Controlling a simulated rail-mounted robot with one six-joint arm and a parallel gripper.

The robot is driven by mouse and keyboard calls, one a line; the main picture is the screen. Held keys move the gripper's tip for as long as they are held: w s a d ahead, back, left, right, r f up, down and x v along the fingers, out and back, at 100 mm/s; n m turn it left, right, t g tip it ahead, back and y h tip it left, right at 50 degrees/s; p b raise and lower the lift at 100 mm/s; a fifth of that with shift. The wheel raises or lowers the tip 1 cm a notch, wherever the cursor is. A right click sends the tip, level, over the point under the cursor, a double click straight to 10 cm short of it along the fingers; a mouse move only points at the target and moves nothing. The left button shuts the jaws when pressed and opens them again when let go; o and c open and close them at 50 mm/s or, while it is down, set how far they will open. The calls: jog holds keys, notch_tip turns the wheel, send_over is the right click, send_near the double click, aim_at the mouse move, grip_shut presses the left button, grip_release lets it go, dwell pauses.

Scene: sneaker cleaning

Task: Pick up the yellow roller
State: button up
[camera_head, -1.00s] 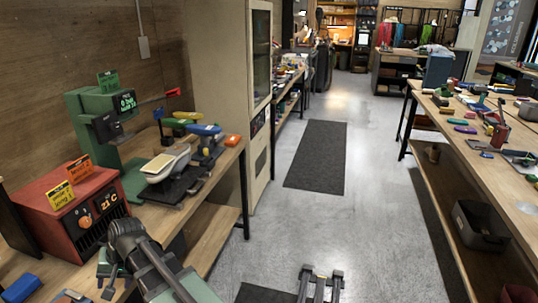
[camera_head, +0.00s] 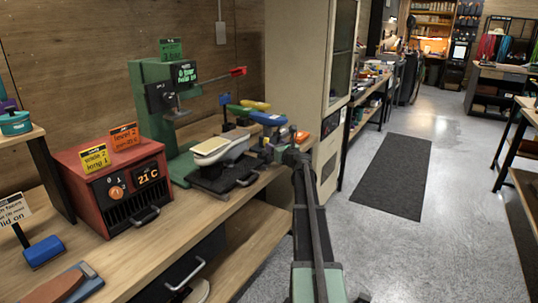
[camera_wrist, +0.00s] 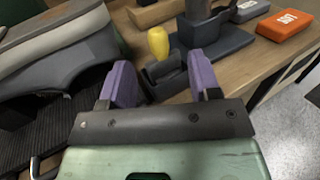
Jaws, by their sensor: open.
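The yellow roller shows its rounded yellow handle (camera_wrist: 158,42) in the wrist view, with a dark part below it, near a dark grey-blue stand (camera_wrist: 225,46). In the head view a yellow handle (camera_head: 256,105) shows behind a blue one (camera_head: 268,118) on the left bench. My gripper (camera_wrist: 162,82) has two purple fingers spread apart with nothing between them. The yellow handle stands beyond the fingertips, roughly midway between them in the picture. In the head view my gripper (camera_head: 266,152) is small and partly hidden, beside the shoe.
A grey and white shoe (camera_head: 222,150) sits on a dark stand left of my gripper; it also fills the wrist view's left side (camera_wrist: 60,62). An orange block (camera_wrist: 286,24) lies at right. A green press (camera_head: 160,105) and red heater box (camera_head: 112,185) stand further left.

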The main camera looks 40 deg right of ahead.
jog(key=w, duration=0.6)
jog(key=w+d, duration=0.1)
jog(key=w, duration=0.2)
jog(key=shift+w+f, duration=0.15)
jog(key=c, duration=1)
